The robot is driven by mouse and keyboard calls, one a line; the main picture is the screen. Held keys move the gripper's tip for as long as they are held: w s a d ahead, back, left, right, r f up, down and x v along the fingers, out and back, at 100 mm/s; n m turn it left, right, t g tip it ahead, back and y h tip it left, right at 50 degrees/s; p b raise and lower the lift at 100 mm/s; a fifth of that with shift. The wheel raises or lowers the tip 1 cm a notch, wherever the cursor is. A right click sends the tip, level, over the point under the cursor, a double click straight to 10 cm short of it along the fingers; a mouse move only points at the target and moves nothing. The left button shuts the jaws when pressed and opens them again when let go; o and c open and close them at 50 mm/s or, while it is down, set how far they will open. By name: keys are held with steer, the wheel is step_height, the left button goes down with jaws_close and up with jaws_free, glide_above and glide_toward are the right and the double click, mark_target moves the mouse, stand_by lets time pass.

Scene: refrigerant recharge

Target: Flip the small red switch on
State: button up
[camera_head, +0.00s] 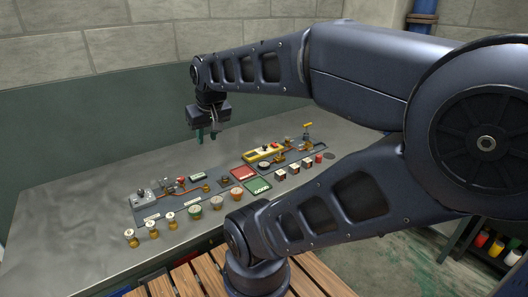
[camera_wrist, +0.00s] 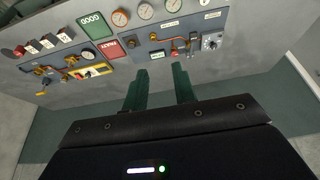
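My gripper (camera_head: 206,135) hangs above the rear of the panel, pointing down. Its two green fingers stand apart with nothing between them in the wrist view (camera_wrist: 160,72). I cannot tell for sure which part is the small red switch. A small red cylinder (camera_head: 318,158) stands at the panel's right end, also in the wrist view (camera_wrist: 19,51). My gripper is left of all these and touches none.
The grey table (camera_head: 70,205) has clear room on the left. A green card (camera_head: 258,187) and a red card (camera_head: 243,173) lie mid-panel. A grey box with a lever (camera_head: 143,195) sits at left. A yellow-handled valve (camera_head: 307,130) rises at back right.

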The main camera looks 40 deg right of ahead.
steer(key=shift+w+d+r, duration=0.1)
steer(key=shift+w, duration=0.2)
steer(key=c, duration=0.3)
steer(key=w+d+m, duration=0.1)
steer(key=w+d, duration=0.1)
steer(key=w, duration=0.2)
steer(key=w+d+r+m, duration=0.1)
steer(key=w+d+m, duration=0.1)
steer(key=w+d, duration=0.1)
steer(key=w+d+m, duration=0.2)
steer(key=w, duration=0.2)
steer(key=shift+w+d+r+g+y, duration=0.25)
steer(key=shift+w+d+g+y, duration=0.05)
steer(key=shift+g, duration=0.1)
jaws_close()
steer(key=w+d+f+m, duration=0.3)
steer(key=w+d+m, duration=0.2)
steer(key=w+d, duration=0.55)
steer(key=w+d+f+m, duration=0.1)
steer(key=d+f, duration=0.4)
steer(key=d, duration=0.5)
steer(key=w+d+f+m+g, duration=0.1)
steer(key=d+f+m, duration=0.3)
steer(key=d, duration=0.6)
steer(key=w+d+f+m, duration=0.3)
steer(key=d+f, duration=0.3)
steer(key=d, duration=0.4)
steer(key=shift+d, duration=0.3)
